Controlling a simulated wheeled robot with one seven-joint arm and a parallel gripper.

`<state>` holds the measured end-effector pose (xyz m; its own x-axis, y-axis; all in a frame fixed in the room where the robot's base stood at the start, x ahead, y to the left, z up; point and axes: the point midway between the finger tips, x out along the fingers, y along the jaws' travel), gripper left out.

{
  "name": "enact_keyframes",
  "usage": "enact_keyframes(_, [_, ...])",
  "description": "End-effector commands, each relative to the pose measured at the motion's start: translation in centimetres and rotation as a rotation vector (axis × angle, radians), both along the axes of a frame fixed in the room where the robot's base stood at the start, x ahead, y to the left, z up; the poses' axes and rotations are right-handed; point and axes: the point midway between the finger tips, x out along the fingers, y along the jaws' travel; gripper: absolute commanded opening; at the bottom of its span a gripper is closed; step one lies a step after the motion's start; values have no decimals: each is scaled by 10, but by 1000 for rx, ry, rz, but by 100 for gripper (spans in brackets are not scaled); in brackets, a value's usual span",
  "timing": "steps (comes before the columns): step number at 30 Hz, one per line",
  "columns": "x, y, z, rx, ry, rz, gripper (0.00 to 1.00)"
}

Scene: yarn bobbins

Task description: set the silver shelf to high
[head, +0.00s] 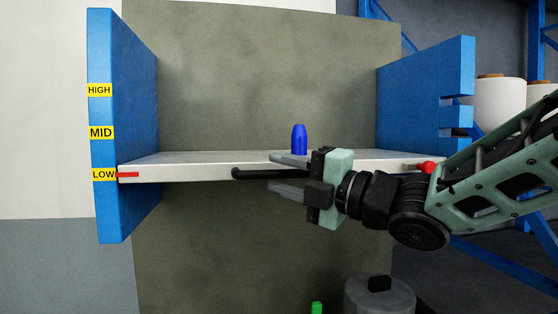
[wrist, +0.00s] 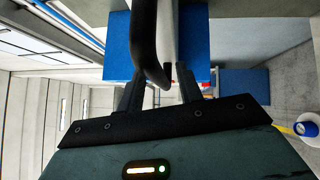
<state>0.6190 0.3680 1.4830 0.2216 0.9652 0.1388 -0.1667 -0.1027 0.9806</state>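The silver shelf (head: 190,167) spans two blue side panels, level, with its red pointer (head: 128,175) at the LOW label (head: 104,175). The HIGH label (head: 99,90) is at the top of the left panel (head: 112,215), above MID (head: 101,132). A black handle (head: 250,173) runs along the shelf's front; it also shows in the wrist view (wrist: 146,45). My gripper (head: 271,172) is at the handle, one finger above and one below, with visible gaps, so it is open around it. A red knob (head: 426,167) is at the shelf's right end, partly behind my arm.
A blue bottle-shaped object (head: 299,140) stands upright on the shelf. The right panel (head: 415,85) has several slots in its front edge. White yarn bobbins (head: 500,103) sit at the right. A grey cylinder (head: 372,298) stands below my gripper. The space above the shelf's left part is clear.

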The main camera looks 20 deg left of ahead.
Motion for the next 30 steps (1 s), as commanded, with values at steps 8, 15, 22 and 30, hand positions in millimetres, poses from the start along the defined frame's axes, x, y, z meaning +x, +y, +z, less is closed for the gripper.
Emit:
enact_keyframes(8, [2,12,1,-1,0,0,36])
enact_keyframes(15, [2,11,1,-1,0,0,19])
enact_keyframes(22, [2,11,2,-1,0,0,0])
enact_keyframes(30, [3,10,62,8,-10,-2,0])
